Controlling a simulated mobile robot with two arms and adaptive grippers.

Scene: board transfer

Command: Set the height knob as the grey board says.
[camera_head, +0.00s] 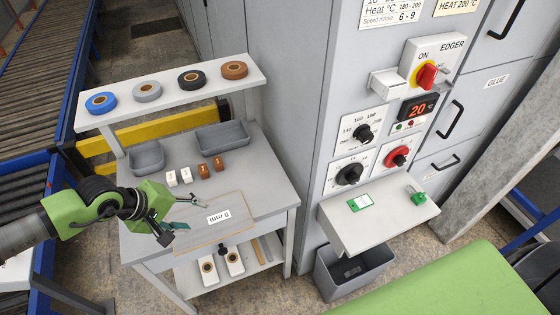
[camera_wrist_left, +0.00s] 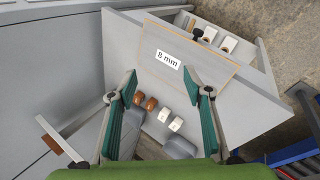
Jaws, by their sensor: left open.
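The grey board (camera_head: 237,226) lies flat on the grey worktable, and its white label reads 8 mm in the left wrist view (camera_wrist_left: 188,74). On the machine panel are a black knob (camera_head: 363,133) with a scale of about 140 to 200, a lower black knob (camera_head: 349,173) and a red knob (camera_head: 397,156). The lower dials' marks are too small to read, so I cannot tell which is the height knob. My left gripper (camera_head: 188,213) is open and empty over the board's left end; its teal fingers also show in the left wrist view (camera_wrist_left: 161,84). My right gripper is not visible.
A red switch (camera_head: 426,75) and a display reading 20 °C (camera_head: 419,107) sit above the knobs. A white ledge (camera_head: 410,222) juts out below them, over a grey bin (camera_head: 325,285). Tape rolls stand on a raised shelf (camera_head: 170,98) behind the table.

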